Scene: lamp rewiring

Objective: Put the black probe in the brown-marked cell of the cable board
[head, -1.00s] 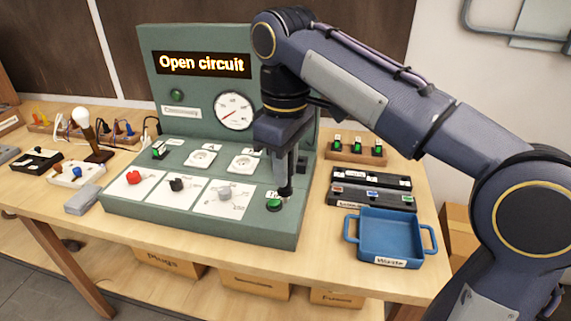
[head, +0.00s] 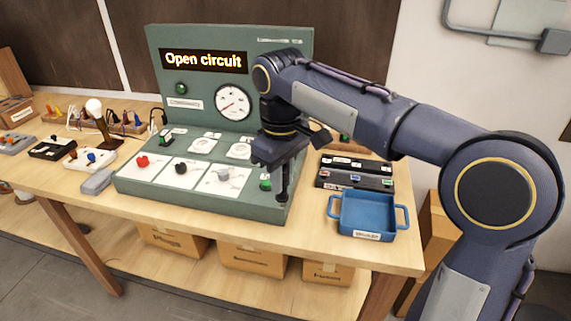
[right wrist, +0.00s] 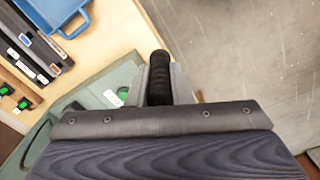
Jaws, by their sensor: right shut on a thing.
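My right gripper (head: 282,174) is shut on a black, ribbed, upright rod that looks like the black probe (right wrist: 160,78). In the head view, gripper and probe are by the front right edge of the green test station (head: 150,190), right of its green button (head: 265,184). A dark board with coloured marks (head: 372,182), which looks like the cable board, lies right of the station, behind the blue tray. A reddish-brown mark shows toward its left end. The gripper is apart from this board. The probe's lower end is hard to make out. My left gripper is out of view.
The blue tray (head: 368,214) stands at the front right of the table. A second dark strip (head: 355,163) lies behind the marked board. The station's display reads "Open circuit". A bulb (head: 94,107) and coloured plugs stand at the left.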

